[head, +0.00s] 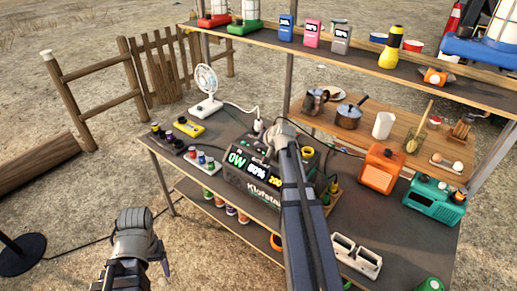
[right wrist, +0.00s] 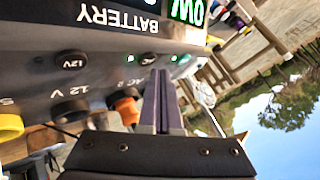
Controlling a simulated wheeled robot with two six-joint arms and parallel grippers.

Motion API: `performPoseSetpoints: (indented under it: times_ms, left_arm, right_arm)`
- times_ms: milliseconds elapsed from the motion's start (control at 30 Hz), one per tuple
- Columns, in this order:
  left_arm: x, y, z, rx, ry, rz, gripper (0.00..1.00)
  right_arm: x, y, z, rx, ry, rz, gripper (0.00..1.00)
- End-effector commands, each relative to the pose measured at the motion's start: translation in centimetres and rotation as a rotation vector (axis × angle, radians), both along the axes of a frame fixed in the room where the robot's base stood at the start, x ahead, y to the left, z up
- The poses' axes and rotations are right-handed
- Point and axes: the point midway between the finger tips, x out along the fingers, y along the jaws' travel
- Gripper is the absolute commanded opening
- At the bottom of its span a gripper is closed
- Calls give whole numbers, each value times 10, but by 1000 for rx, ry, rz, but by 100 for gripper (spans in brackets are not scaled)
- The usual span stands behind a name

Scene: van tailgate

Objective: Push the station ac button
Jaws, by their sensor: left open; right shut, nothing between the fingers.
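My left gripper (head: 138,245) is open, off the table's front left, away from the station.
A 12V button (right wrist: 70,62) and an orange plug (right wrist: 127,108) are near my right fingers. A white fan (head: 205,88), an orange box (head: 380,168), a teal radio (head: 435,202) and a white socket strip (head: 355,257) are on the table (head: 400,235). Shelves rise behind.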

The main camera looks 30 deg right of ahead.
Motion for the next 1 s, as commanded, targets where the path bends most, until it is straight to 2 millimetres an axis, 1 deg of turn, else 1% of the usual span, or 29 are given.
performPoseSetpoints:
  times_ms: [200, 333, 900, 1000]
  left_arm:
    - [0, 0, 0, 0, 0, 0, 71]
    - [0, 0, 5, 0, 0, 0, 71]
    - [0, 0, 58, 0, 0, 0, 71]
    - [0, 0, 61, 0, 0, 0, 71]
  right_arm:
    - [0, 0, 0, 0, 0, 0, 0]
    - [0, 0, 5, 0, 0, 0, 0]
    - [0, 0, 58, 0, 0, 0, 0]
    - [0, 0, 61, 0, 0, 0, 0]
